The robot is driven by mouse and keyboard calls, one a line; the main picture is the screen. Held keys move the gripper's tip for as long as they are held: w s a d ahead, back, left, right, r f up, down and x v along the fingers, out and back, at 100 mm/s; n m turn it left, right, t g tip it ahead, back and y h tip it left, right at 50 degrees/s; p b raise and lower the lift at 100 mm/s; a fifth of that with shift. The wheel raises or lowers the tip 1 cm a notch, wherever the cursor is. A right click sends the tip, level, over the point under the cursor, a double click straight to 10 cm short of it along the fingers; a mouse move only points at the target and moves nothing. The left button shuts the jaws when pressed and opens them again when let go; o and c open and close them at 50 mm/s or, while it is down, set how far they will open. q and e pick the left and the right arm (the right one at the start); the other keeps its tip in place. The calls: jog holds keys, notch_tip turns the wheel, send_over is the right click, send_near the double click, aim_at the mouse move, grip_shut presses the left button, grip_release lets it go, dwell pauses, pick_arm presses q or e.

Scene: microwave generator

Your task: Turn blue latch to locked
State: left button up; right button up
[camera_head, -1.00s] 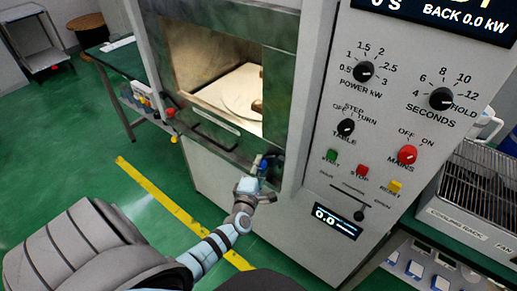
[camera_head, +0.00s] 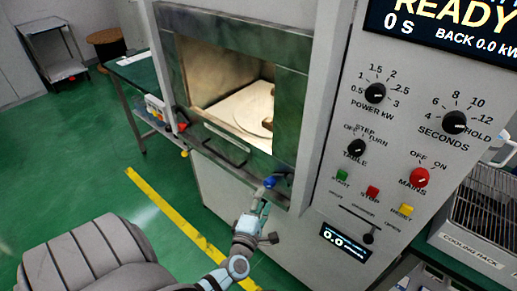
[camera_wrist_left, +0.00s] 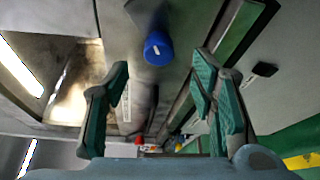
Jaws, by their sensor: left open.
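The blue latch (camera_head: 270,182) has a round blue end on a grey stem, at the lower right corner of the furnace-like microwave's door front. In the left wrist view the blue latch (camera_wrist_left: 158,48) shows as a round knob between and beyond the fingers. My left gripper (camera_head: 263,219) is open, just below and in front of the latch, apart from it. In the wrist view its two green-padded fingers (camera_wrist_left: 160,80) stand wide apart with nothing between them. My right gripper is not in view.
The microwave chamber (camera_head: 240,105) is lit, with a round turntable inside. The control panel (camera_head: 340,180) right of the latch carries several knobs and buttons; its display (camera_head: 440,25) reads READY. A cooling rack (camera_head: 480,215) stands at the right. Green floor is free at the left.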

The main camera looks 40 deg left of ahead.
pick_arm(q)
jog(key=v, duration=0.4)
jog(key=shift+s+d, duration=0.15)
jog(key=shift+s, duration=0.15)
